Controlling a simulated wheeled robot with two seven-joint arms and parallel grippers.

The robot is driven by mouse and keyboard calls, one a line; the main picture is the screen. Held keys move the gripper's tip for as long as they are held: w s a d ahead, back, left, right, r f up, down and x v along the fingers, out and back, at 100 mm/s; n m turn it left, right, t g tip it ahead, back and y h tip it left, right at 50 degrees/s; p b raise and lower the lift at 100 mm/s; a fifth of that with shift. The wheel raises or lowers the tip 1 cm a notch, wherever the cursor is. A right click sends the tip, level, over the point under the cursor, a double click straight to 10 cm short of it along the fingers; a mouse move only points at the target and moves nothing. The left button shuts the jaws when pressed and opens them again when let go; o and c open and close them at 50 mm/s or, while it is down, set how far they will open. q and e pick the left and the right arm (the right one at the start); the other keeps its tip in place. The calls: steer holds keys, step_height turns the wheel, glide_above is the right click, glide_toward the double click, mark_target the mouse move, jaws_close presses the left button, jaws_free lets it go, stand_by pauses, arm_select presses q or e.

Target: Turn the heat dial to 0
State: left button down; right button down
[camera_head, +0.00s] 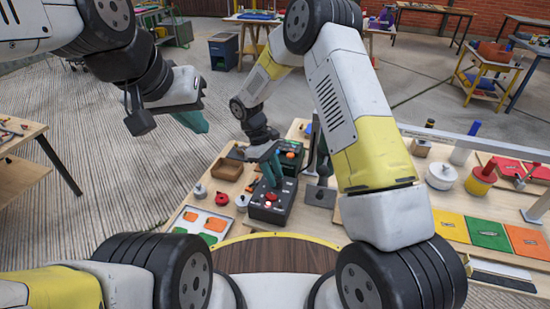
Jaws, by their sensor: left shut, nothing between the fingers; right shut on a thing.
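A black control box (272,213) stands on the wooden worktable in front of me, with small red and white controls on its top. My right gripper (272,178) points down onto the back part of this box, its teal fingers shut on what appears to be the heat dial. The fingers hide the dial, so its pointer and setting cannot be read. My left gripper (195,122) is shut and empty, raised in the air left of the table and well apart from the box.
A second dark box with an orange part (291,155) stands just behind. A brown tray (227,169), small knobbed items and a white board with orange and green pieces (202,226) lie left. Coloured panels (487,232) and pots (441,176) fill the right side.

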steer(key=n+t, duration=0.1)
steer(key=n, duration=0.1)
steer(key=n+t, duration=0.1)
steer(key=n, duration=0.2)
steer(key=shift+s+a+n, duration=0.1)
steer(key=shift+s+n, duration=0.1)
steer(key=shift+n, duration=0.1)
steer(key=n, duration=0.2)
steer(key=n+t, duration=0.1)
steer(key=n, duration=0.1)
steer(key=n+t, duration=0.1)
steer(key=n, duration=0.1)
steer(key=shift+s, duration=0.3)
steer(key=c, duration=1.1)
jaws_free()
steer(key=shift+r, duration=0.1)
steer(key=shift+t, duration=0.3)
steer(key=v, duration=0.7)
steer(key=shift+r, duration=0.25)
